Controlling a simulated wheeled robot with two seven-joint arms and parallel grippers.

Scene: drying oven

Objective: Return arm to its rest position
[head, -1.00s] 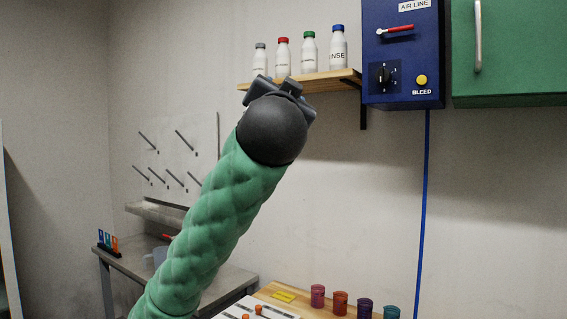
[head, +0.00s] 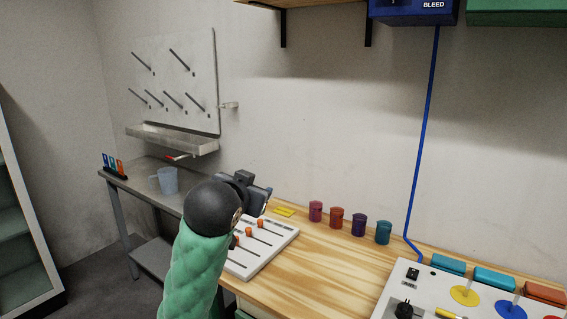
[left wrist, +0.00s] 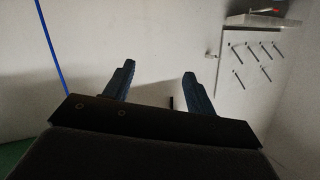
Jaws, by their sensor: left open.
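My left arm comes up from the bottom of the head view in its green sleeve. Its gripper (head: 256,193) is above the left end of the wooden bench, beside the white slider panel (head: 262,252). In the left wrist view the two dark blue fingers of the gripper (left wrist: 158,85) stand apart with nothing between them. Behind them is only wall, with the pegboard at the upper right. My right gripper is not in either view.
Several coloured cups, one of them red (head: 315,211), stand along the back of the wooden bench (head: 330,275). A control box (head: 450,300) is at the lower right. A metal table (head: 140,182) with a clear beaker (head: 167,181) stands left. A pegboard (head: 172,82) hangs above it.

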